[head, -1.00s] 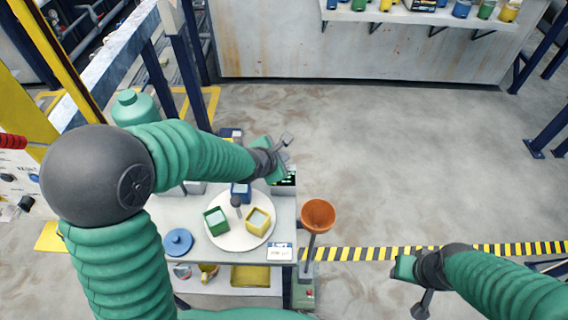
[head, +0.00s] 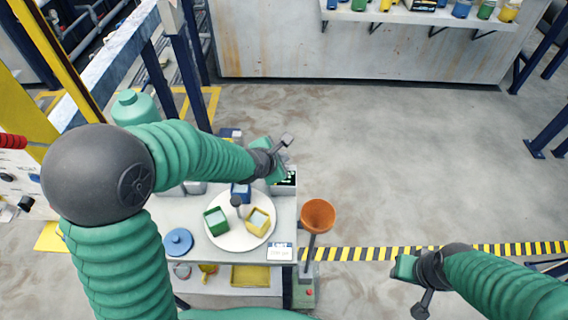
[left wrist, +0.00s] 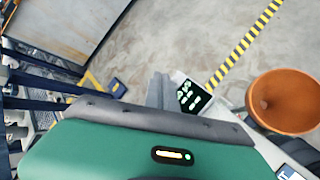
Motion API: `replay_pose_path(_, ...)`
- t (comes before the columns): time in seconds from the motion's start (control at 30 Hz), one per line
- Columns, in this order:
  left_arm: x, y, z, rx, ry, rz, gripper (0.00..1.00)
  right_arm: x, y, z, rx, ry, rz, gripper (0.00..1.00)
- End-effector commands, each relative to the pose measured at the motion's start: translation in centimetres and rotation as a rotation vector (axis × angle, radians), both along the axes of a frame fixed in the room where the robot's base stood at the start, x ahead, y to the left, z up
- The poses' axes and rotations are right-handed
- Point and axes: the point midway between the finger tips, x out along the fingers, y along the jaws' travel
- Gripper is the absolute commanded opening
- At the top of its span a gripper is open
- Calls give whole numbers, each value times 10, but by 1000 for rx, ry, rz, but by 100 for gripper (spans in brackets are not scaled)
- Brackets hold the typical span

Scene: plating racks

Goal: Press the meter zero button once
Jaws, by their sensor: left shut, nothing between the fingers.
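The meter (head: 289,180) stands at the back right corner of the white table, its black screen showing bright text. It also shows in the left wrist view (left wrist: 193,97), just right of my fingers. My left gripper (head: 277,174) is over the left part of the meter and hides some of it. In the left wrist view its grey fingers (left wrist: 160,92) are shut and empty, close beside the screen; I cannot tell whether they touch the meter. The zero button cannot be made out. My right gripper (head: 405,268) is over the floor at right, its fingers hidden.
A round white plate (head: 241,242) holds a green box (head: 216,221), a yellow box (head: 258,221) and a blue box (head: 240,190). An orange funnel (head: 318,214) stands right of the table. A blue lid (head: 178,242) lies at left. The floor beyond the table is clear.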

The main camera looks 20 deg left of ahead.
Motion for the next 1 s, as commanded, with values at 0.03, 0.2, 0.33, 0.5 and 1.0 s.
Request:
replay_pose_path(0.03,0,0,-2,-1,2,1,0,0,0,0,0,0,0,36)
replay_pose_path(0.2,-1,0,-5,1,1,1,0,0,0,0,0,0,0,36)
replay_pose_path(0.33,-1,0,-5,1,1,1,0,0,0,0,0,0,0,36)
replay_pose_path(0.5,-1,0,-6,1,1,1,0,0,0,-1,0,0,0,36)
replay_pose_path(1.0,-1,0,-12,1,1,-1,0,0,0,-4,0,0,0,36)
